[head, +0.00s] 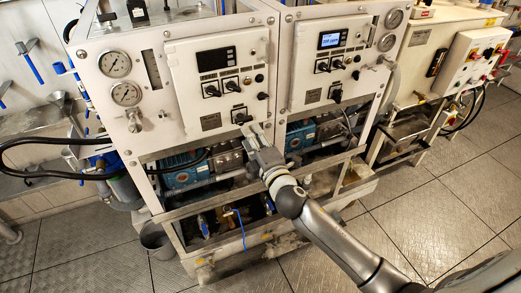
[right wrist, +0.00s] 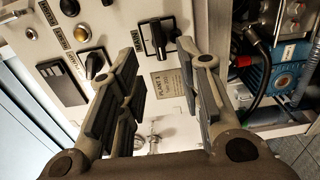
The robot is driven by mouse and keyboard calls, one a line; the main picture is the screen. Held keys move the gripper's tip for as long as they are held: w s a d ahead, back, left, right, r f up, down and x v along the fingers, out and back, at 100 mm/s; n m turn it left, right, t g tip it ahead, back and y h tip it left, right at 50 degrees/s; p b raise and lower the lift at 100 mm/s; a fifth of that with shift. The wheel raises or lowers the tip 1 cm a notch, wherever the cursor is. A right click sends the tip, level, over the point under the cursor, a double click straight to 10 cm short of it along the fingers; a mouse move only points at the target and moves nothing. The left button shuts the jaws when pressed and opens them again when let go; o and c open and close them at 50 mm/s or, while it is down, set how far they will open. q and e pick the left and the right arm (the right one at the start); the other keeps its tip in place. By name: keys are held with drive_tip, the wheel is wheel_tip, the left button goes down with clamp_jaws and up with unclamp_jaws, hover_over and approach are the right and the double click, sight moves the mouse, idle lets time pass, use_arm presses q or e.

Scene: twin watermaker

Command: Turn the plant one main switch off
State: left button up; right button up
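The main switch (head: 241,117) is a black rotary knob low on the left white panel (head: 185,75). It also shows in the right wrist view (right wrist: 157,38), beside a plate reading PLANT (right wrist: 172,90) with a number I cannot read surely. Whether it is set on or off I cannot tell. My right gripper (head: 253,133) is just below and right of the switch. In the right wrist view my right gripper (right wrist: 161,45) is open and empty, with its fingertips on either side of the switch in the picture. Contact is not visible. My left gripper is not in view.
Other knobs (head: 212,91) sit above the switch, under a dark display (head: 216,59). A second white panel (head: 300,85) with a lit display (head: 331,40) is to the right. Blue pumps (head: 182,172) stand below in the frame. The floor (head: 420,210) at right is clear.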

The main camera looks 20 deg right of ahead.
drive_tip(key=s, duration=0.5)
drive_tip(key=shift+s+d, duration=0.1)
drive_tip(key=shift+s, duration=0.15)
